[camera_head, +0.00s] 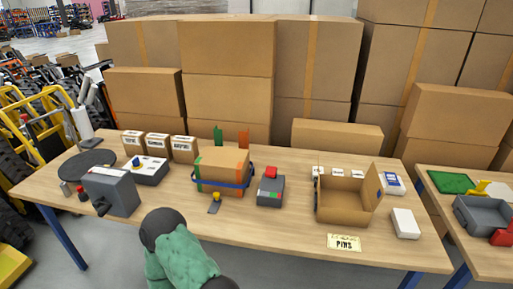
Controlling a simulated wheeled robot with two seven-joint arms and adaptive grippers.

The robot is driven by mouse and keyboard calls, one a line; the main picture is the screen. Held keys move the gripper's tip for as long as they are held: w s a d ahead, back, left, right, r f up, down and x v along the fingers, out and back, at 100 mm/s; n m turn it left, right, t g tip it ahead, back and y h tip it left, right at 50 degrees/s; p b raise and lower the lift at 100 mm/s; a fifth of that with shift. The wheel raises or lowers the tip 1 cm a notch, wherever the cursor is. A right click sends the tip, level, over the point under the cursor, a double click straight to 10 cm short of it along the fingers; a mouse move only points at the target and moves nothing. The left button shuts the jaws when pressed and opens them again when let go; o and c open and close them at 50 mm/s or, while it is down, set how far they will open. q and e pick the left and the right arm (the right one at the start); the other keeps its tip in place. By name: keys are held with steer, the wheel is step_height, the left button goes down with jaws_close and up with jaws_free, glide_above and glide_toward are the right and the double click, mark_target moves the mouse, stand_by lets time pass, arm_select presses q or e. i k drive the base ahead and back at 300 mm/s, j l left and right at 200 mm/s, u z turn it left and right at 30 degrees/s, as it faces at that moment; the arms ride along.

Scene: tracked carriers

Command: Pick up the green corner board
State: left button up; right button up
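A narrow green board (218,135) stands upright behind the cardboard box on the long wooden table. Its lower part is hidden by the box. An orange board (243,139) stands upright to its right. The closed cardboard box (223,166) has a blue strap around it, a green strip (198,167) on its left corner and orange on other edges. Neither of my grippers can be made out in the view.
A dark rounded shape with a green part (182,258) covers the bottom edge; I cannot tell what it is. A grey machine (112,191) stands left, an open carton (342,208) right. Large cartons (228,100) are stacked behind the table (270,232). The table's front middle is fairly clear.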

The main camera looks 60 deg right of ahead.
mark_target(217, 133)
steer(key=z, duration=1.8)
steer(key=i, duration=0.15)
